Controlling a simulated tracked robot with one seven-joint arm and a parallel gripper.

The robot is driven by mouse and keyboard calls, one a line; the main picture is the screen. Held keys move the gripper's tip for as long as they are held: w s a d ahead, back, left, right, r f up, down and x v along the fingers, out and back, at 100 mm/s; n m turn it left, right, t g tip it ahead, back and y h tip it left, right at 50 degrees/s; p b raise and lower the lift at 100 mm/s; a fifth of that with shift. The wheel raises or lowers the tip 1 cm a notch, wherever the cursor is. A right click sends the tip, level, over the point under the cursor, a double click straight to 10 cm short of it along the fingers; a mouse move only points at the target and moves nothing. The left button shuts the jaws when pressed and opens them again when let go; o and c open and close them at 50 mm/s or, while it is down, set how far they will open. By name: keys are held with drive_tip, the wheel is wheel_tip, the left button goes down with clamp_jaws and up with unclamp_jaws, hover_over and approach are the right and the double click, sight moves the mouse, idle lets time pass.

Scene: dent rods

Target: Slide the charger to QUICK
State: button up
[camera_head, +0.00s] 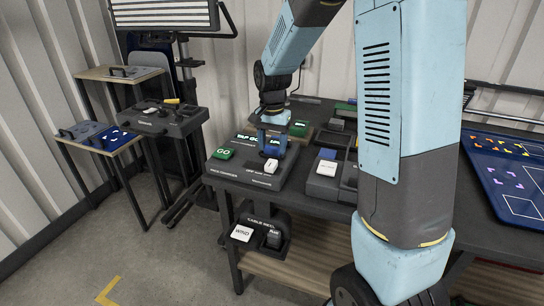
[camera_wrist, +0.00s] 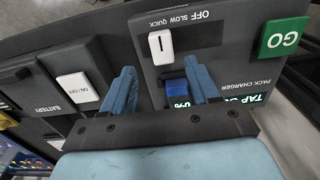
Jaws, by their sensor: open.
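The charger (camera_head: 232,182) is a dark panel marked PACK CHARGER, also in the wrist view (camera_wrist: 240,65). Its white slider knob (camera_wrist: 161,46) sits at the left end of the dark slot in the wrist view, beside the word QUICK; OFF is at the other end. The knob also shows in the head view (camera_head: 271,165). A green GO button (camera_wrist: 283,38) is on the panel, and a display reading TAP GO (camera_head: 247,139) stands behind. My gripper (camera_wrist: 160,82) is open over the panel, fingers apart from the knob. A blue block (camera_wrist: 180,90) shows by the right finger, partly hidden.
A panel marked BATTERY with a white ON/OFF switch (camera_wrist: 77,88) lies beside the charger. A lower unit with a white WIND button (camera_head: 242,233) is under the table edge. A blue board (camera_head: 512,170) lies at the right, and side tables stand at the left.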

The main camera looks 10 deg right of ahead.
sight(272, 162)
wheel_tip(272, 162, up, 7)
idle(0.3)
drive_tip(key=shift+r, duration=0.15)
drive_tip(key=s+d+r+n+t, duration=0.2)
drive_tip(key=s+r, duration=0.1)
drive_tip(key=s, duration=0.5)
drive_tip(key=s+d+r+n+t, duration=0.1)
drive_tip(key=s+d+r+n, duration=0.1)
drive_tip(key=s, duration=0.7)
drive_tip(key=s+d+r+n+t, duration=0.2)
drive_tip(key=s+r, duration=0.3)
drive_tip(key=s, duration=0.3)
drive_tip(key=shift+s+d+n+t, duration=0.2)
drive_tip(key=shift+s+n+t, duration=0.1)
drive_tip(key=shift+s+n, duration=0.1)
drive_tip(key=shift+r, duration=0.1)
idle(1.4)
